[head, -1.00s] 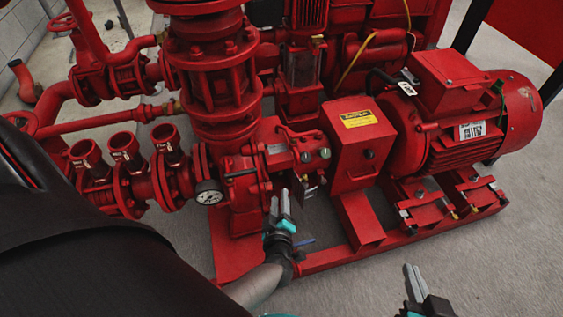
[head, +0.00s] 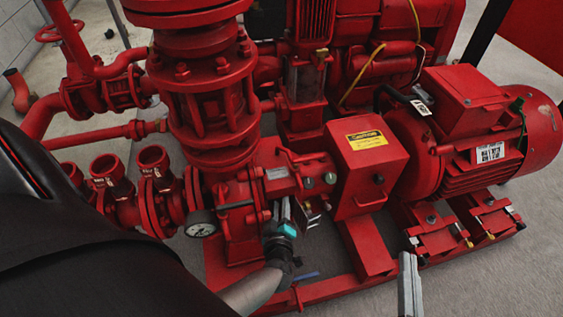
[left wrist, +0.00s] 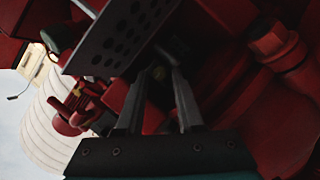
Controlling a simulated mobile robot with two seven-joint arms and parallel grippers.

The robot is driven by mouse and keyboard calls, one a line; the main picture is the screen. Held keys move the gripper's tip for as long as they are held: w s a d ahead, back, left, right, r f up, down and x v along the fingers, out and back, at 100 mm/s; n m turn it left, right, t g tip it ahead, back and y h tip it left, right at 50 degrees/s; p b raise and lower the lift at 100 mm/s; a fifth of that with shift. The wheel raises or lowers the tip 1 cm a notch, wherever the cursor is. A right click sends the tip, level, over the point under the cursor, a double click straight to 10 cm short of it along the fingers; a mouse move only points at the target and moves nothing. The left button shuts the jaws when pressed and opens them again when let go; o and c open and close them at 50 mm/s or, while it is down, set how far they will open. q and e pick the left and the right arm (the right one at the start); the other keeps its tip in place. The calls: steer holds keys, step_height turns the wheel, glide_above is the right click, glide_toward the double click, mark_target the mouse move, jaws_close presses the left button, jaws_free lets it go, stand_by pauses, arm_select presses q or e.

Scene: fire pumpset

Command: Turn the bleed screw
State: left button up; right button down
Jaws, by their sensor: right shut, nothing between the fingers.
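My left gripper (head: 281,208) is at the lower front of the red pump casing (head: 238,235), right of the pressure gauge. In the left wrist view its two fingers (left wrist: 159,80) stand apart with a gap between them. The screw cannot be made out in the head view. My right gripper (head: 408,272) is shut and empty at the bottom, over the floor.
A perforated metal plate (left wrist: 115,38) lies close to the left fingers in the wrist view. A red box with a yellow label (head: 367,160) and a red motor (head: 475,140) stand to the right. The pressure gauge (head: 201,223) is close on the left. Grey floor (head: 465,285) is open at lower right.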

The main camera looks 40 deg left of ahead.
arm_select(q)
steer(key=shift+w+a, duration=0.1)
steer(key=shift+w, duration=0.05)
steer(key=shift+c, duration=0.2)
jaws_close()
stand_by(0.3)
